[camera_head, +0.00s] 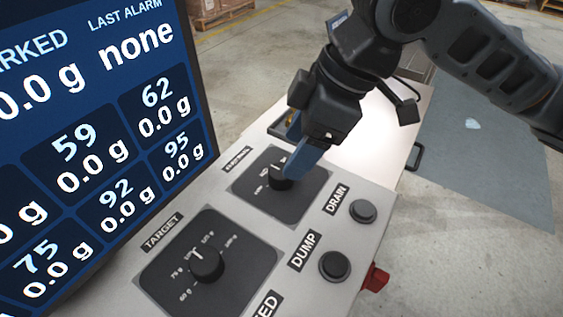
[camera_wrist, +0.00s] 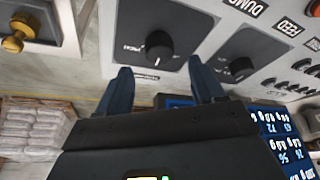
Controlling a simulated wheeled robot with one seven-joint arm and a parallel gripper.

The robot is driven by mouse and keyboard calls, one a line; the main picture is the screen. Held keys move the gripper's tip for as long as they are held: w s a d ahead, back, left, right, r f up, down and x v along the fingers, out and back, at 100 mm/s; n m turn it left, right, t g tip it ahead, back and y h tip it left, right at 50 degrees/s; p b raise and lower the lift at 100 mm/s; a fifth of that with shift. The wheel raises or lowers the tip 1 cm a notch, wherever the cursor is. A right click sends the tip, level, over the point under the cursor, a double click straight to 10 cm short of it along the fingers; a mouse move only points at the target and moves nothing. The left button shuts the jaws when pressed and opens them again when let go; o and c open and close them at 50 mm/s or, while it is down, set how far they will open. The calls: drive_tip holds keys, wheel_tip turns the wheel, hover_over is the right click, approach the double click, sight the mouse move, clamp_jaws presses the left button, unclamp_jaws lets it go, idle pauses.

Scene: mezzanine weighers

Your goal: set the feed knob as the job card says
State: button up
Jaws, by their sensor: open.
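My gripper (camera_head: 300,158) has blue fingers, open and empty, just over the upper black knob (camera_head: 279,182) on the pale panel. In the wrist view this knob (camera_wrist: 158,45) lies just beyond the fingertips, lined up between them; contact cannot be told. Its label is too small to read surely. A second knob (camera_head: 205,264), labelled TARGET, sits nearer; its white pointer points up and slightly left. A FEED label (camera_wrist: 288,27) appears upside down in the wrist view and is cut off in the head view (camera_head: 266,306). I see no readable job card.
The DRAIN button (camera_head: 362,211) and DUMP button (camera_head: 335,265) are right of the knobs. A red part (camera_head: 375,279) projects from the panel side. A screen (camera_head: 95,130) stands at left. A yellow knob-like fitting (camera_wrist: 18,32) is on a grey box.

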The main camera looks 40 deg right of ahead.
sight(283, 162)
drive_tip(key=shift+x, duration=2.6)
drive_tip(key=shift+c, duration=0.5)
drive_tip(key=c, duration=0.9)
drive_tip(key=shift+c, duration=0.2)
drive_tip(key=shift+w+n, duration=0.1)
drive_tip(key=shift+n, duration=0.3)
drive_tip(key=shift+f+n+g+y+b, duration=0.1)
drive_tip(key=shift+n+g+y+b, duration=0.3)
drive_tip(key=shift+n+b, duration=0.45)
drive_tip(key=n+g+b, duration=0.1)
drive_tip(key=n, duration=0.3)
drive_tip(key=shift+w+y, duration=0.15)
drive_tip(key=shift+y, duration=0.15)
drive_tip(key=n+g+b, duration=0.1)
drive_tip(key=n, duration=0.1)
drive_tip(key=n+g+b, duration=0.1)
drive_tip(key=n, duration=0.2)
drive_tip(key=shift+w+g, duration=0.1)
drive_tip(key=shift+g, duration=0.2)
drive_tip(key=shift+n, duration=0.35)
